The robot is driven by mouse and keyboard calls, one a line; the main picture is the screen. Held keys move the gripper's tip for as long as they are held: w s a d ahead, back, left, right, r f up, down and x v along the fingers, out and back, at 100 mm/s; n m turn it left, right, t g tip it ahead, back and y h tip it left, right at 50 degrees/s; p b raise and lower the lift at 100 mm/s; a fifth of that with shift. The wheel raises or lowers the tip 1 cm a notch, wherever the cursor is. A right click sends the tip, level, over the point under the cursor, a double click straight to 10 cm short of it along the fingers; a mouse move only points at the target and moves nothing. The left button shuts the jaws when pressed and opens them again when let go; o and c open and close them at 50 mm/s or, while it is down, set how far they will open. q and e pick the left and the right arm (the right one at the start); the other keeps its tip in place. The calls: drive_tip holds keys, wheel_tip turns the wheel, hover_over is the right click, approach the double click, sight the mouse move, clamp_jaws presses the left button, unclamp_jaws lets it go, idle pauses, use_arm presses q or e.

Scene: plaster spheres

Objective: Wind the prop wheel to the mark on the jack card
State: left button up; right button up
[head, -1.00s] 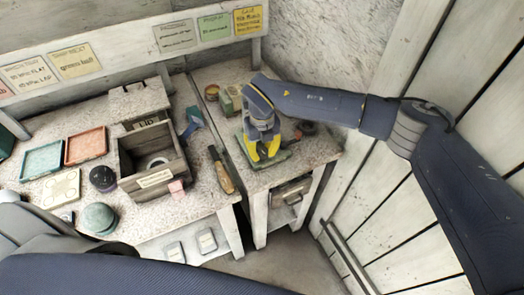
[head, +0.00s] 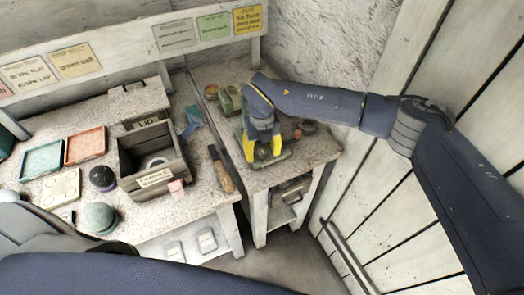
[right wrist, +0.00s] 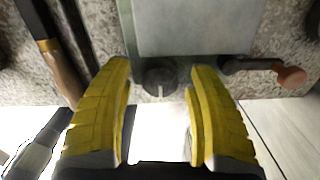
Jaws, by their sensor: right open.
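The plate also shows partly under the gripper in the head view. A yellow card (head: 248,20) hangs on the back rail; its writing is too small to read surely. My left gripper is out of view.
A crank with an orange handle (right wrist: 291,77) lies right of the plate. A wooden-handled tool (head: 221,172) lies at the left table's edge. An open box (head: 150,170), trays and spheres fill the left table. The plank wall is close on the right.

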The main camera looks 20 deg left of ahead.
sight(262, 150)
wheel_tip(262, 150, up, 12)
idle(0.6)
idle(0.4)
